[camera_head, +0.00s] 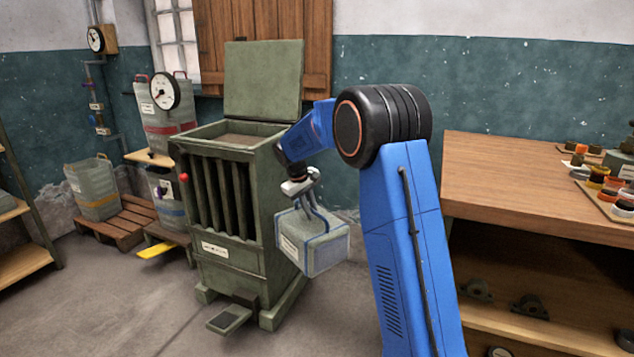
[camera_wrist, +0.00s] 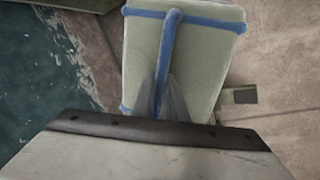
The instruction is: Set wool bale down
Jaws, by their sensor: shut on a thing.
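The wool bale (camera_head: 315,245) is a pale grey-green block with blue straps and a white label on one face. It hangs slightly tilted in the air, in front of the right side of the green press. My gripper (camera_head: 309,207) is above it and shut on its blue strap. In the wrist view the bale (camera_wrist: 208,70) fills the upper middle, and my gripper's fingers (camera_wrist: 162,103) close around the blue strap running over its top. The bale's underside is hidden.
The green press (camera_head: 232,205) has its lid raised, an open top and a pedal (camera_head: 229,319) at its foot. A wooden workbench (camera_head: 540,185) stands right with small parts on it. A bale (camera_head: 92,187) sits on a wooden pallet (camera_head: 118,224) at left. The front floor (camera_head: 120,310) is clear.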

